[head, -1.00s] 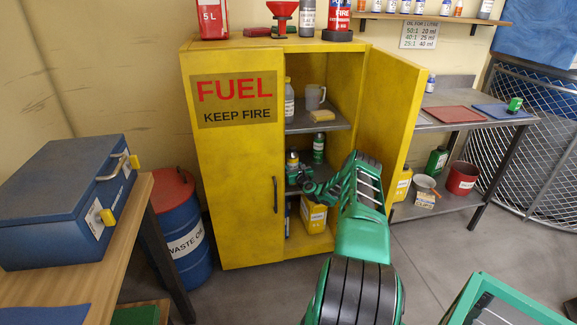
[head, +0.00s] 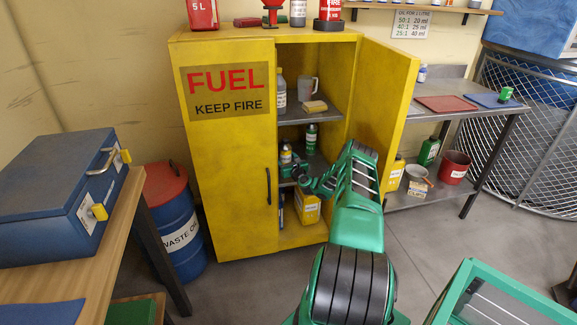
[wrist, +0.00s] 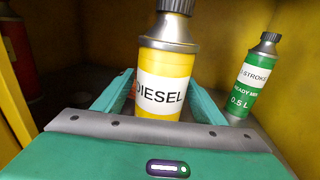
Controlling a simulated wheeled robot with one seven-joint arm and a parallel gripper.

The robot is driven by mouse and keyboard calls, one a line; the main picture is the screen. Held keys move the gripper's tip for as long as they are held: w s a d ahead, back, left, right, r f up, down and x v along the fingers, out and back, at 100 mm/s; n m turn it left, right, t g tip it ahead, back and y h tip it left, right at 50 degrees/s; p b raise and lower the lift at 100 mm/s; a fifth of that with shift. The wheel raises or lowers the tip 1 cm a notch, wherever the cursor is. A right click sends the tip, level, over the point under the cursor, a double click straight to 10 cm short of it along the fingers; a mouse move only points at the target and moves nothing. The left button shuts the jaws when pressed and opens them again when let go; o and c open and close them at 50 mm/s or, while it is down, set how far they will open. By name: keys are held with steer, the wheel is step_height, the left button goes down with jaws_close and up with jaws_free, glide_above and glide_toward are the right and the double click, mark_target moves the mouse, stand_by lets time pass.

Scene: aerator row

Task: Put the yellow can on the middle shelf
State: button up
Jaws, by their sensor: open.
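The yellow can (head: 286,154), labelled DIESEL with a dark cap, stands upright in the yellow cabinet at the level of the middle shelf (head: 325,157). In the wrist view the yellow can (wrist: 166,85) is between the fingers of my gripper (wrist: 163,88). The fingers are open, one on each side of it. The can's base is hidden behind my gripper, so its contact with the shelf cannot be seen. In the head view my gripper (head: 289,168) is small and low around the can, reaching in through the open door.
A green two-stroke can (wrist: 252,75) stands to the right on the same shelf. The upper shelf (head: 305,115) holds a grey bottle, a mug and a sponge. A yellow container (head: 306,207) stands below. The open right door (head: 388,105) is beside my arm.

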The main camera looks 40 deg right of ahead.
mark_target(288, 161)
steer(key=v, duration=1)
steer(key=shift+s+r, duration=0.1)
steer(key=shift+s, duration=0.1)
steer(key=shift+a, duration=0.1)
